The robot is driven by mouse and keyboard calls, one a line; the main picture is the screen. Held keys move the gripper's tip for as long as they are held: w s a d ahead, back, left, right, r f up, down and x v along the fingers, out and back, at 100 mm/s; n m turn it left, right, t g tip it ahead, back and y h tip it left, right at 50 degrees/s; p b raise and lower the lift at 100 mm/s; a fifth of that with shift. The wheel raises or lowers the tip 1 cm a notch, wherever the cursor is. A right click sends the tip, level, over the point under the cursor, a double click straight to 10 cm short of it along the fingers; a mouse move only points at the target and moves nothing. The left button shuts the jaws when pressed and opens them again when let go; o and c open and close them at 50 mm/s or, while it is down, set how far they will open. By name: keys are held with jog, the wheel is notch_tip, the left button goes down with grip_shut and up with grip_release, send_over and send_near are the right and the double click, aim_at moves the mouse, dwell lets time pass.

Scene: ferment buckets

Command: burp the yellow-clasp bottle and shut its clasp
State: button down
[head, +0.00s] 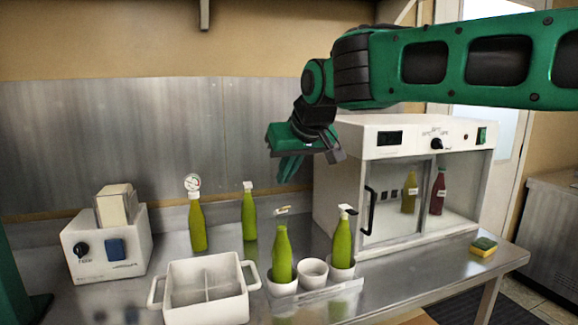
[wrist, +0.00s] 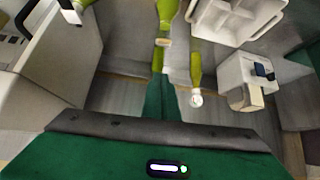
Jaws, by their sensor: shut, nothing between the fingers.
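The bottle with the yellow-tan clasp (head: 282,255) is green and stands upright in the left cup of a small holder. Its clasp and cap (head: 282,211) appear raised above the neck, with a small gap showing. In the wrist view a tan clasp (wrist: 162,42) shows beyond my fingertips, near a green bottle (wrist: 166,10) at the top edge. My gripper (head: 287,177) is shut and empty, pointing down above and behind the bottle, apart from it. Its green fingers (wrist: 160,82) also show together in the wrist view.
Another green bottle (head: 343,243) with a dark-and-white top stands in the right cup; the middle cup (head: 313,272) is empty. Behind stand a gauge-topped bottle (head: 198,226) and a white-topped bottle (head: 249,217). A white cabinet (head: 345,165), white tray (head: 205,300), boxy device (head: 105,250) and sponge (head: 483,247) surround them.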

jog(key=x, duration=0.3)
jog(key=shift+s+f, duration=0.15)
jog(key=shift+s, duration=0.1)
jog(key=shift+s+d+f, duration=0.35)
jog(key=shift+s+f, duration=0.35)
jog(key=shift+f, duration=0.15)
jog(key=shift+s+d+f, duration=0.15)
jog(key=shift+s+f, duration=0.1)
jog(key=shift+f, duration=0.2)
